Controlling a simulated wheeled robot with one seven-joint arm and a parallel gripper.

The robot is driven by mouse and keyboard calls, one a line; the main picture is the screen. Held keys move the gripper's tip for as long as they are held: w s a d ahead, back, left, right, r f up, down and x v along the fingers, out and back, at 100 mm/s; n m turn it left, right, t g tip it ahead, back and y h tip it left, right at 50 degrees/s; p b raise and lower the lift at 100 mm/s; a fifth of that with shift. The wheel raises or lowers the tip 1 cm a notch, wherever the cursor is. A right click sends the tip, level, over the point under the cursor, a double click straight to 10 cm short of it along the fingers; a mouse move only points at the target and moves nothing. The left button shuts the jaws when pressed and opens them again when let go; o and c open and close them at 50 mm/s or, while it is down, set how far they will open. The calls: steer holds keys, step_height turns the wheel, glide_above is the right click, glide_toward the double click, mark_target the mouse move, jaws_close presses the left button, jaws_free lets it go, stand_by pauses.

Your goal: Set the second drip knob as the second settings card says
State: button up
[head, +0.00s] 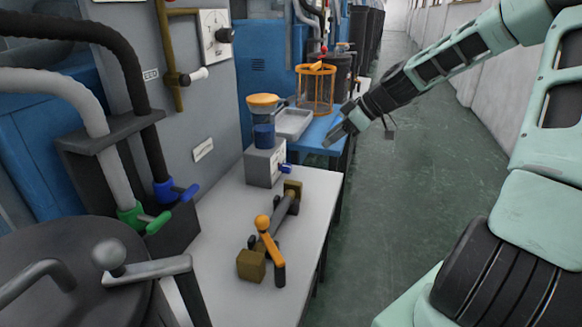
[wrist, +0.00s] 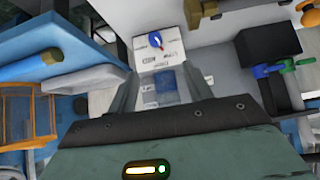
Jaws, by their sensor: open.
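A blue drip knob (head: 286,168) sits on the right face of a grey box (head: 258,170) on the white table. In the wrist view the same knob (wrist: 153,40) is near the top centre, on a white face with small print that I cannot read surely. An orange-lidded blue jar (head: 263,132) stands on the box. My gripper (head: 346,130) is open and empty, above and right of the knob, apart from it. In the wrist view the gripper (wrist: 160,80) has its fingers spread with the blue jar seen between them. I cannot tell which plate is the second settings card.
White plates (head: 203,149) and (head: 150,74) are on the grey wall. Green (head: 145,218) and blue (head: 175,190) valve handles are at left. An orange wire basket (head: 316,90) and a tray (head: 293,122) stand behind. The aisle at right is clear.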

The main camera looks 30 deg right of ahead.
steer(key=d, duration=0.1)
steer(key=b, duration=0.3)
glide_toward(290, 167)
steer(key=x, duration=0.9)
steer(key=shift+w+d+f, duration=0.1)
steer(key=shift+d+f, duration=0.05)
steer(key=c, duration=1)
